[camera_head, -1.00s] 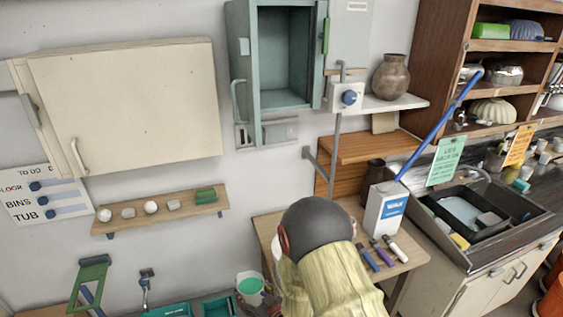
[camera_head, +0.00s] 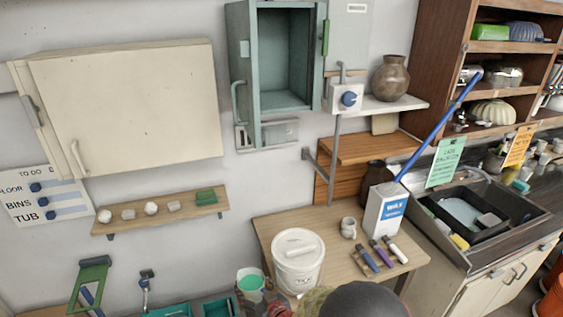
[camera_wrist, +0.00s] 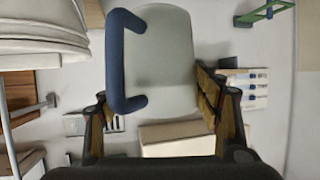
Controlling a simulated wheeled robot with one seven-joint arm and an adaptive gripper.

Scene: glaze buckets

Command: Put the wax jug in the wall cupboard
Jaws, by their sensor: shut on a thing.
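My gripper (camera_wrist: 152,92) shows in the wrist view, its fingers on either side of a pale grey-green jug with a blue handle (camera_wrist: 127,62), which I take for the wax jug (camera_wrist: 168,50). It is shut on the jug. In the head view, my arm covers the bottom centre, and the jug and fingertips cannot be made out. A teal wall cupboard (camera_head: 245,75) stands open and empty at the upper middle. A cream wall cupboard (camera_head: 130,105) with a handle is shut at the left; it also shows in the wrist view (camera_wrist: 180,132).
A brown vase (camera_head: 390,78) sits on the shelf right of the teal cupboard. A narrow shelf (camera_head: 160,213) holds small items.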

